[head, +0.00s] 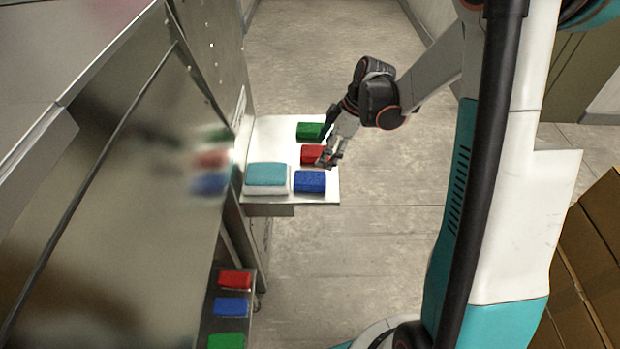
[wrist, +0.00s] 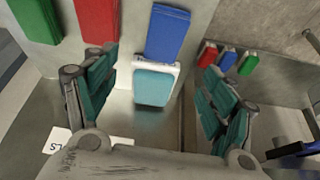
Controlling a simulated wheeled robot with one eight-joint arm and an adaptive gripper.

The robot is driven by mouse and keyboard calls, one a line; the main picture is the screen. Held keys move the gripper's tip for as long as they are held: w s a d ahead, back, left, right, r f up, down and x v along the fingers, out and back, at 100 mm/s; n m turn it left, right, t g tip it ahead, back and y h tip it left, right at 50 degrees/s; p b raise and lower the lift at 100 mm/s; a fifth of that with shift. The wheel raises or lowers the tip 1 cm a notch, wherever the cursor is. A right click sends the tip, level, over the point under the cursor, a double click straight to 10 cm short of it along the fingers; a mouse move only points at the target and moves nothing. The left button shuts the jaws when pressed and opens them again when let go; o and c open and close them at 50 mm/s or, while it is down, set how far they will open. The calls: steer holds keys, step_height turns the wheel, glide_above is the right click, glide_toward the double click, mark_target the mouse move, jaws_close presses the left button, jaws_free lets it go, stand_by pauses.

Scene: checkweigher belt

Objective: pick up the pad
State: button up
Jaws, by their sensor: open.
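A pad with a teal top and white base (head: 267,176) lies flat at the near left of a pale shelf (head: 280,128). In the wrist view the pad (wrist: 154,86) shows between my spread fingers, apart from both. My gripper (head: 328,158) is open and empty, above the right side of the shelf and partly covering the red block (head: 310,153). A green block (head: 310,131) lies behind the red one, and a blue block (head: 310,181) lies in front of it, beside the teal pad.
A metal machine wall (head: 120,190) borders the shelf on the left and reflects the blocks. A lower shelf holds red (head: 235,279), blue (head: 231,306) and green (head: 226,341) blocks. Cardboard boxes (head: 590,250) stand at right. The floor right of the shelf is clear.

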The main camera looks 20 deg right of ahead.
steer(key=b, duration=0.2)
glide_above(308, 177)
steer(key=d, duration=0.2)
steer(key=f, duration=0.6)
steer(key=shift+s+d+f, duration=0.2)
steer(key=shift+f, duration=0.05)
steer(key=shift+s+b+x, duration=0.15)
steer(key=shift+b+x, duration=0.25)
steer(key=shift+x, duration=0.85)
steer(key=shift+s+b+x, duration=0.15)
steer(key=shift+b+x, duration=0.2)
steer(key=shift+x, duration=0.95)
steer(key=shift+a, duration=0.2)
steer(key=shift+f+b, duration=0.2)
steer(key=shift+b, duration=0.2)
steer(key=c, duration=1.1)
